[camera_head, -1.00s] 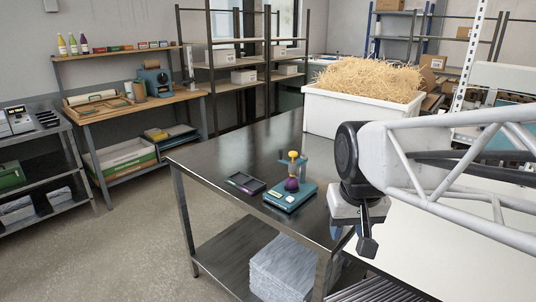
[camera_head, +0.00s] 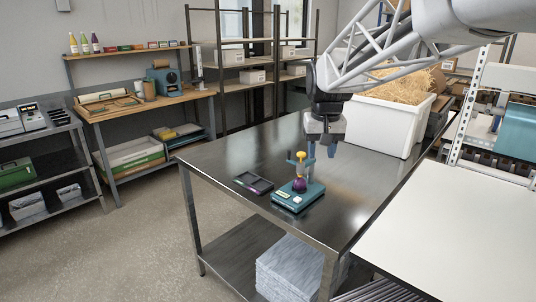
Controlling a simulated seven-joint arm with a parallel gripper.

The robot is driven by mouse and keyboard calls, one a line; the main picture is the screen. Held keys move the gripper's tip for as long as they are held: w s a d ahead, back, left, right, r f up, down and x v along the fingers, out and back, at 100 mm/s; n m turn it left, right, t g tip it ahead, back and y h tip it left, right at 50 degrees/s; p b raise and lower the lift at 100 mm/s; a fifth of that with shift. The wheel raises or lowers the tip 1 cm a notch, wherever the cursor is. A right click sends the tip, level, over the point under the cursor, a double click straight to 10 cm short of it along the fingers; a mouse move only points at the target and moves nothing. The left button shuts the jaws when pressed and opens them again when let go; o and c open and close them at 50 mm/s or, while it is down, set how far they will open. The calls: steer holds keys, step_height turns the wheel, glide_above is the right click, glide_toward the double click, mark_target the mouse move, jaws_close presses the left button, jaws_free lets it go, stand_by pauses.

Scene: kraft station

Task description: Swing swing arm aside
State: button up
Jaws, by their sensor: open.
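A small teal stand (camera_head: 298,196) sits on the dark metal table, with a purple round piece (camera_head: 299,186) on its base. The swing arm (camera_head: 299,161) is at the stand's top, with a yellow knob (camera_head: 301,155) over the purple piece. My gripper (camera_head: 322,154) points down, just right of the swing arm in the picture. Its fingers are open with nothing seen between them. They overlap the stand's upper right side, and I cannot tell whether they touch it.
A small dark tray (camera_head: 253,183) lies left of the stand on the metal table (camera_head: 225,158). A white bin (camera_head: 388,128) of straw-like filling stands behind my gripper. A white-topped table (camera_head: 455,225) is at the right. The table's left part is clear.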

steer(key=w+a+f, duration=0.2)
steer(key=w, duration=1.3)
steer(key=g, duration=0.1)
glide_above(289, 150)
step_height(289, 150, down, 5)
steer(key=shift+w+f, duration=0.15)
steer(key=shift+f, duration=0.05)
steer(key=shift+f, duration=0.15)
steer(key=shift+f, duration=3.8)
jaws_close()
